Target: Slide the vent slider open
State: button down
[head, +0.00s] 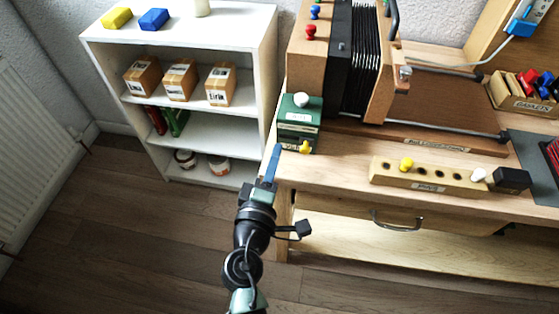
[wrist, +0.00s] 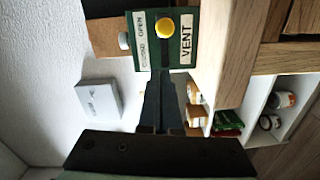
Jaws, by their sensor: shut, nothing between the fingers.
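The vent box is a green block (head: 289,133) at the left end of the bench. Its green front (wrist: 151,63) shows in the wrist view with a "VENT" label, a "CLOSED OPEN" label and a dark slot. The yellow slider knob (wrist: 166,27) sits beside the word OPEN; in the head view it is the yellow knob (head: 305,148) at the right of the box front. My gripper (head: 277,148) is shut and empty, at the left side of the box front. In the wrist view its fingertips (wrist: 165,74) are at the CLOSED side, apart from the knob.
A white shelf (head: 222,122) with cartons and jars stands left of the bench. A bellows unit (head: 355,60) stands behind the box. A wooden block with holes (head: 430,178) lies to the right, above a drawer handle (head: 397,226). Floor in front is clear.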

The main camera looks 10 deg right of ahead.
jog(key=b+v, duration=0.1)
jog(key=v, duration=0.9)
jog(key=shift+a, duration=0.15)
jog(key=shift+r, duration=0.1)
jog(key=w+r+m+t, duration=0.1)
jog(key=w+r+m, duration=0.15)
jog(key=r, duration=0.75)
jog(key=w+r+m+t, duration=0.2)
jog(key=r+m, duration=0.2)
jog(key=r, duration=0.5)
jog(key=w+r+m+t, duration=0.15)
jog(key=r+m, duration=0.25)
jog(key=r, duration=0.6)
jog(key=s+r+m+t+y, duration=0.1)
jog(key=s+r+t+y, duration=0.3)
jog(key=r, duration=0.7)
jog(key=s+r+m+t+y, duration=0.1)
jog(key=s+r+t+y, duration=0.15)
jog(key=s+r, duration=0.6)
jog(key=w+r+p, duration=0.3)
jog(key=r+p, duration=1.1)
jog(key=r, duration=0.2)
jog(key=shift+w+a, duration=0.2)
jog(key=shift+a, duration=0.25)
